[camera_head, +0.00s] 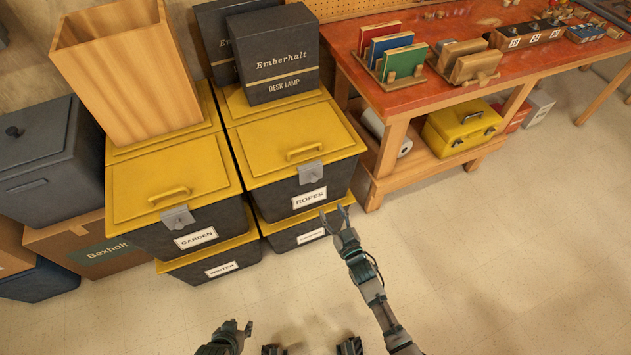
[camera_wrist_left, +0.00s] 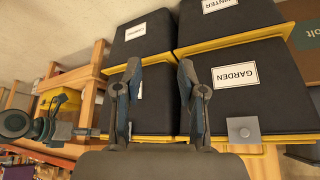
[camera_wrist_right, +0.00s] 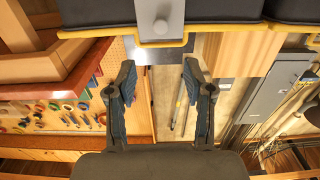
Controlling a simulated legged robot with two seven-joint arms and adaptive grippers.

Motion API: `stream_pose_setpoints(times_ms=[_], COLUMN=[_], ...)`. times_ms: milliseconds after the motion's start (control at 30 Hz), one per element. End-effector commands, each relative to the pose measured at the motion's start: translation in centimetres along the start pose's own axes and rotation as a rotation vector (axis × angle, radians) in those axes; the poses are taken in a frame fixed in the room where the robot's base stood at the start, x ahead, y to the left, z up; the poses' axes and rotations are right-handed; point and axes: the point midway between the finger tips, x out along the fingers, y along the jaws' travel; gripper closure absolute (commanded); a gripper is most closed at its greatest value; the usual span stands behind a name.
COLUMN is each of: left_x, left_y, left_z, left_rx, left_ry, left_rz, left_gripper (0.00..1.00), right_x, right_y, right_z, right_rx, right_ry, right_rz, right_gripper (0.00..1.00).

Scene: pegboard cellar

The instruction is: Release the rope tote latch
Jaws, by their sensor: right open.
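The rope tote (camera_head: 276,184) is a dark box with a yellow lid and a ROPES label (camera_head: 309,198). Its grey latch (camera_head: 311,172) sits at the front lid edge and looks closed against it. A grey latch plate with a round knob (camera_wrist_right: 160,18) shows at the top of the right wrist view. My right gripper (camera_head: 335,213) is open and empty, just in front of and below the latch, apart from it. My left gripper (camera_head: 240,327) is low at the bottom of the head view; in the left wrist view its fingers (camera_wrist_left: 160,85) are apart and empty.
A GARDEN tote (camera_head: 170,190) with its own latch (camera_head: 178,217) stands left of the rope tote. Other totes sit underneath. A red-topped workbench (camera_head: 440,90) is at right. Floor in front is clear.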

Motion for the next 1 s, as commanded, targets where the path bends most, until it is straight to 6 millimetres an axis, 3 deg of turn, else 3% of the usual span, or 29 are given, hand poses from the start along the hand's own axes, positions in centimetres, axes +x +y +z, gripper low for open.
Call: stream_pose_setpoints(times_ms=[233,500,700,1000], left_x=[1.4,0.9,-0.1,-0.4], left_y=[0.8,1.7,2.1,2.1], left_z=[-4.7,-10.1,-12.1,-12.7], left_rx=[0.003,0.002,0.0,-0.001], left_ry=[0.252,0.558,0.687,0.721], left_rz=[0.018,0.041,0.049,0.051], left_gripper=[0.6,0.6,0.6,0.6], right_x=[6.2,11.6,13.5,13.9], right_y=[0.0,0.0,0.0,0.0], right_z=[0.5,0.5,0.3,0.1], right_rx=[0.002,0.001,0.001,0.001], right_ry=[-0.003,-0.005,-0.004,-0.003], right_rz=[0.001,0.001,0.001,0.001], right_gripper=[0.48,0.48,0.48,0.48])
